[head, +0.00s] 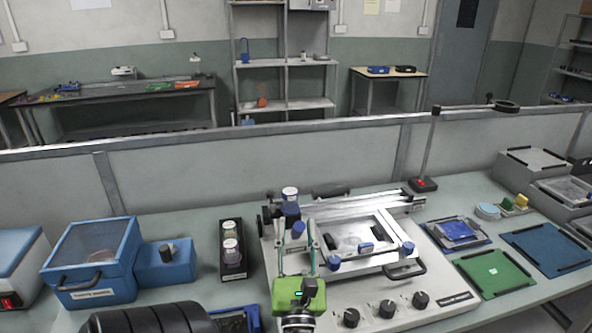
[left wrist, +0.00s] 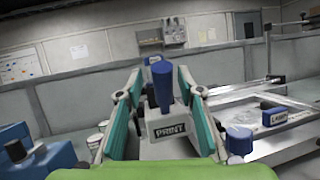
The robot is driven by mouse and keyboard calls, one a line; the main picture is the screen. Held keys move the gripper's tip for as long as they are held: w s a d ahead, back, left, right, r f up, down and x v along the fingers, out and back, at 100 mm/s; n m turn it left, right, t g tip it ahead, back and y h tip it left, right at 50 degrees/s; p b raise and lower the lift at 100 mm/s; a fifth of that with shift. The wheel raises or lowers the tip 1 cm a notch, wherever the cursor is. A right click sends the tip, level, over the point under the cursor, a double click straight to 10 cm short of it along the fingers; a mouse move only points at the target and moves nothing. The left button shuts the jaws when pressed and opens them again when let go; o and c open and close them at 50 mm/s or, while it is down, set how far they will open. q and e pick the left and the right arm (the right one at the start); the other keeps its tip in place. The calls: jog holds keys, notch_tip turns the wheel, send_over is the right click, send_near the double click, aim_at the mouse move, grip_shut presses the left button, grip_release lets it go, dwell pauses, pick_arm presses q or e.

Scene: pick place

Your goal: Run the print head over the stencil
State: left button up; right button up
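The stencil (head: 345,228) lies in a light frame on the grey printer (head: 300,315) in the head view. The print head (left wrist: 170,147) carries a "PRINT" label and an upright blue knob (left wrist: 162,82); the knob also shows at the frame's left side in the head view (head: 298,229). My left gripper (head: 297,236), green with teal fingers, reaches in from the front. In the left wrist view its fingers (left wrist: 162,88) stand apart on either side of the knob, with visible gaps; no contact shows. My right gripper is out of view.
A black rack with jars (head: 232,257) and a blue box (head: 92,262) stand left. Green (head: 494,272) and blue mats (head: 548,248) lie right.

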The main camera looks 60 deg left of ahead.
pick_arm(q)
jog(key=v, duration=1.1)
jog(key=shift+s, duration=0.2)
jog(key=shift+w+d, duration=0.1)
